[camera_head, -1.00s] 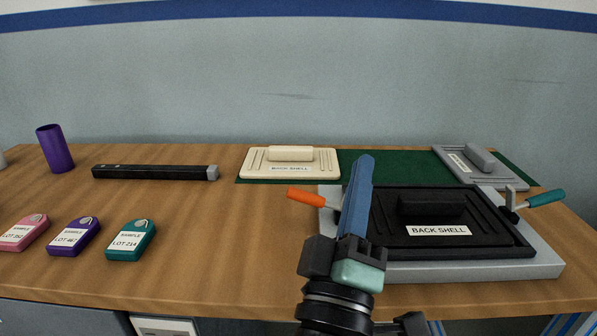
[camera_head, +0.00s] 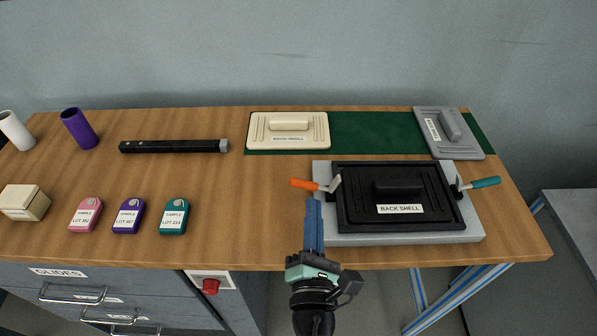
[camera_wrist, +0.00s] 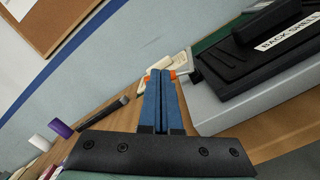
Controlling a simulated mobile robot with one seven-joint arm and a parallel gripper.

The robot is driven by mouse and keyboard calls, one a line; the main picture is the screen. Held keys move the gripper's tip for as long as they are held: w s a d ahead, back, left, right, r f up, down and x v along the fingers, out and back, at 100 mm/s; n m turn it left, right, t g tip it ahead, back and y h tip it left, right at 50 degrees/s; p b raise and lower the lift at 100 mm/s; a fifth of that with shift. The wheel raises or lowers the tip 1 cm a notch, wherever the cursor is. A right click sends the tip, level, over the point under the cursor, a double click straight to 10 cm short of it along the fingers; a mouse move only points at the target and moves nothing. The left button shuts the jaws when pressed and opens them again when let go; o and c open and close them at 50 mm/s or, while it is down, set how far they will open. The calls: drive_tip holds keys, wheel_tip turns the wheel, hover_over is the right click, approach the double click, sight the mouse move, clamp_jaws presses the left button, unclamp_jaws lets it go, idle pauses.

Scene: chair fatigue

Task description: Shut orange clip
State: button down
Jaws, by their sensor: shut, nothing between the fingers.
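The orange clip (camera_head: 308,184) is a lever with an orange handle at the left edge of the grey fixture (camera_head: 400,239). Its handle sticks out to the left, away from the black back shell (camera_head: 388,212) lying in the fixture. My gripper (camera_head: 314,204) has long blue fingers, closed together and empty, with their tips just below the orange handle in the head view. In the wrist view, orange shows on both sides of my fingertips (camera_wrist: 160,74), the handle being partly hidden behind them. I cannot tell whether they touch.
A teal-handled clip (camera_head: 484,183) sits at the fixture's right edge. A cream back shell (camera_head: 289,131) and a grey shell (camera_head: 447,132) lie behind on a green mat (camera_head: 372,133). Sample tags (camera_head: 129,216) lie at left. The wood between tags and fixture is clear.

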drive_tip(key=s+n+p, duration=0.1)
drive_tip(key=f+n+g+p, duration=0.1)
drive_tip(key=s+a+n+y+p, duration=0.1)
drive_tip(key=shift+s+a+f+n+g+p, duration=0.1)
drive_tip(key=shift+s+f+n+g+p, duration=0.2)
drive_tip(key=shift+p, duration=0.1)
drive_tip(key=shift+s+a+f+n+g+p, duration=0.2)
drive_tip(key=shift+s+f+n+g+p, duration=0.2)
drive_tip(key=shift+s+f+n+p, duration=0.25)
drive_tip(key=shift+w, duration=0.55)
drive_tip(key=w, duration=0.3)
drive_tip(key=w+f, duration=0.1)
drive_tip(key=w, duration=0.5)
drive_tip(key=shift+a+f, duration=0.15)
drive_tip(key=shift+a, duration=0.1)
